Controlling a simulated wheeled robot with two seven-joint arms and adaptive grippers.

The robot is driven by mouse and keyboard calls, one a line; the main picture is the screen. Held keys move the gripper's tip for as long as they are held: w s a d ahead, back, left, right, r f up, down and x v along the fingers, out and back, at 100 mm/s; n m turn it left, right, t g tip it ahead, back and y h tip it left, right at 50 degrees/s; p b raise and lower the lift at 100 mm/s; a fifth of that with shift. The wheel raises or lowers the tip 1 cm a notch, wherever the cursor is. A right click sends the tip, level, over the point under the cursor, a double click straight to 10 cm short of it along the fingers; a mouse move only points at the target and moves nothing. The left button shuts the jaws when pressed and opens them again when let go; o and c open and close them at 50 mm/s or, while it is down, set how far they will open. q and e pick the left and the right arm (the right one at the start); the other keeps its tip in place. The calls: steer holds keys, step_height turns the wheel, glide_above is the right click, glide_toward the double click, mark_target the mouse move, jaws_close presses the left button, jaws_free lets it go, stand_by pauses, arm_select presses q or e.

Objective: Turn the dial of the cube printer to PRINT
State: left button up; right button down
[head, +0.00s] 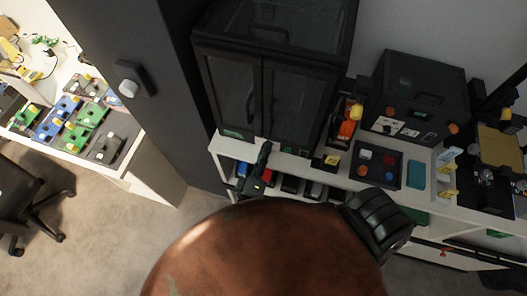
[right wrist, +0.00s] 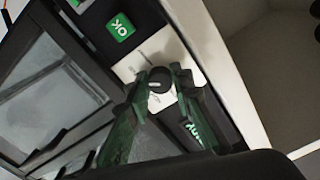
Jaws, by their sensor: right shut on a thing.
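The cube printer (head: 262,100) is a dark cabinet with glass doors at the top middle of the head view. In the right wrist view, its dial (right wrist: 158,80) is a small black knob with a pale mark, on a white plate. The mark lies roughly crosswise in the picture. My right gripper (head: 263,160) is at the printer's lower front; in the wrist view its two fingers (right wrist: 158,90) are shut on the dial, one each side. Another green label (right wrist: 193,130) is partly hidden; I cannot read the dial's setting.
A white shelf (head: 335,180) runs under the printer, with small items below. A white table (head: 140,150) with coloured boards is at left.

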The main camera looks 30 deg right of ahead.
steer(key=m+b, duration=0.4)
steer(key=m, duration=0.1)
steer(key=shift+f+b, duration=0.35)
steer(key=shift+b, duration=0.05)
arm_select(q)
step_height(320, 180, down, 8)
steer(key=s+b, duration=0.2)
steer(key=shift+s+r, duration=0.15)
steer(key=shift+s, duration=0.2)
arm_select(e)
steer(key=shift+r+m, duration=0.15)
steer(key=shift+m, duration=1.25)
arm_select(q)
steer(key=shift+g, duration=0.3)
arm_select(e)
steer(key=c, duration=1.7)
jaws_free()
steer(key=shift+r, duration=0.1)
arm_select(q)
steer(key=shift+a+r, duration=0.1)
